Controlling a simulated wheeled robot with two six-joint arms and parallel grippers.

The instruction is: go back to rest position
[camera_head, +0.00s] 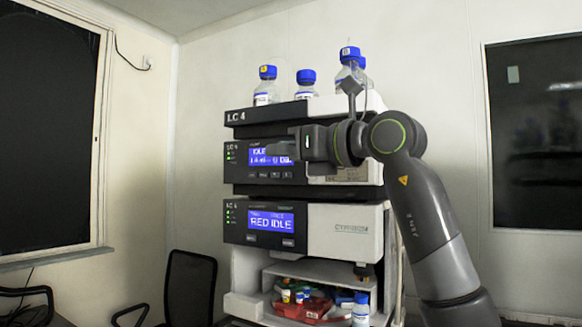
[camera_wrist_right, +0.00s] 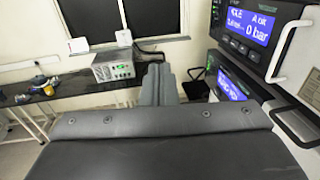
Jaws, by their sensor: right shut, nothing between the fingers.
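My right arm (camera_head: 425,205) comes in from the lower right in the head view and bends left at shoulder-high joints in front of the LC stack (camera_head: 345,232). My right gripper (camera_head: 284,150) points left, in front of the upper display (camera_head: 258,155), partly covering it. In the right wrist view the grey fingers (camera_wrist_right: 158,85) stand together, shut and empty, with the stack's blue displays (camera_wrist_right: 248,22) to their right. My left gripper is not in view.
Blue-capped bottles (camera_head: 306,83) stand on top of the stack. Its lower bay holds a red tray (camera_head: 302,308) with small items. A black chair (camera_head: 190,287) stands left. The wrist view shows a grey instrument (camera_wrist_right: 113,67) on a dark bench (camera_wrist_right: 75,88).

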